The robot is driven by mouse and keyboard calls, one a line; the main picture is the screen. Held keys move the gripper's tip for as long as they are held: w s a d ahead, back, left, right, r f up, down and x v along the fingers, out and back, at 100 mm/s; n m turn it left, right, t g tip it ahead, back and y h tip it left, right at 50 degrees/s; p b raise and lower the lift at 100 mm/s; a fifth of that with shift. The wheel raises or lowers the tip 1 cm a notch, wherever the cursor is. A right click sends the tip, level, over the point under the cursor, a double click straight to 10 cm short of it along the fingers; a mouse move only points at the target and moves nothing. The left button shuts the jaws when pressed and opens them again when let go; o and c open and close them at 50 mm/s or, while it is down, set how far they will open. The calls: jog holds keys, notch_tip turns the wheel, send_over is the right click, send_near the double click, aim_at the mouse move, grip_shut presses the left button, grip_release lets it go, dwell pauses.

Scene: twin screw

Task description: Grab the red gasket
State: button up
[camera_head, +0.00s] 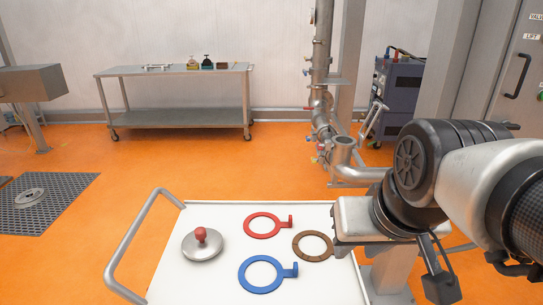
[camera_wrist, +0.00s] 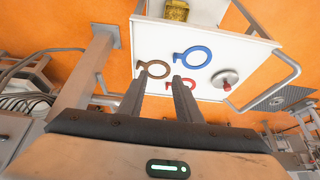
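The red gasket (camera_head: 284,224), a flat ring with a short tab, lies on the white cart top (camera_head: 215,290). In the wrist view the red gasket (camera_wrist: 191,83) is partly hidden behind one finger. My gripper (camera_wrist: 160,75) is open and empty, its two fingers apart. It is above and away from the gaskets, touching none. In the head view my arm is at the right, beyond the gaskets; the fingers are not clear there.
A blue gasket (camera_head: 286,272) and a brown gasket (camera_head: 297,246) lie close to the red one. A steel lid with a red knob (camera_head: 201,234) sits to their left. The cart has a raised handle (camera_head: 130,241). A brass-coloured object (camera_wrist: 177,10) shows on the cart in the wrist view.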

jog(key=w+a, duration=0.2)
jog(key=w, duration=1.1)
jog(key=g, duration=0.1)
send_over(291, 218)
jog(key=s, duration=0.2)
jog(key=f, duration=2.1)
jog(key=shift+a+p, duration=0.3)
jog(key=shift+p, duration=0.05)
jog(key=x, duration=0.5)
jog(key=shift+s+d+f+b, duration=0.1)
jog(key=shift+d+f+b, duration=0.2)
jog(key=shift+f+b, duration=0.1)
jog(key=shift+r, duration=0.1)
grip_shut()
